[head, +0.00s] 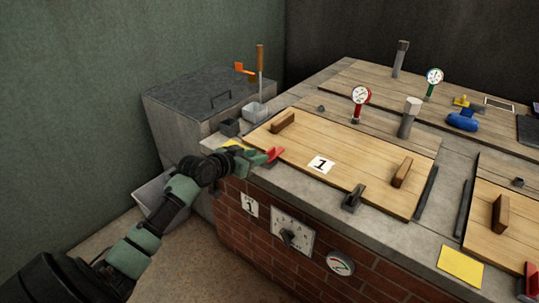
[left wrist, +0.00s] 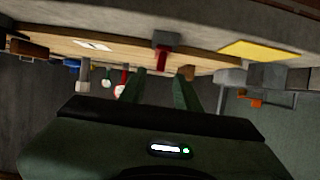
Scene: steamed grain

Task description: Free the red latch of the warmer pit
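The red latch (head: 275,154) is at the front left edge of the wooden lid (head: 350,150) labelled 1, on the brick-sided warmer. My left gripper (head: 258,159) is right beside the latch at the lid's front edge. In the left wrist view, which looks upside down, the two green fingers of the left gripper (left wrist: 159,90) stand apart, with the red latch (left wrist: 162,58) ahead and between them. I cannot tell whether a finger touches it. My right gripper is not in view.
Wooden handles (head: 402,172) and a dark latch (head: 353,197) sit on the lid. A red gauge (head: 361,96) and a grey post (head: 409,117) stand behind. A timer dial (head: 292,232) is on the brick front. A grey box (head: 200,95) stands left, and a second lid (head: 507,210) right.

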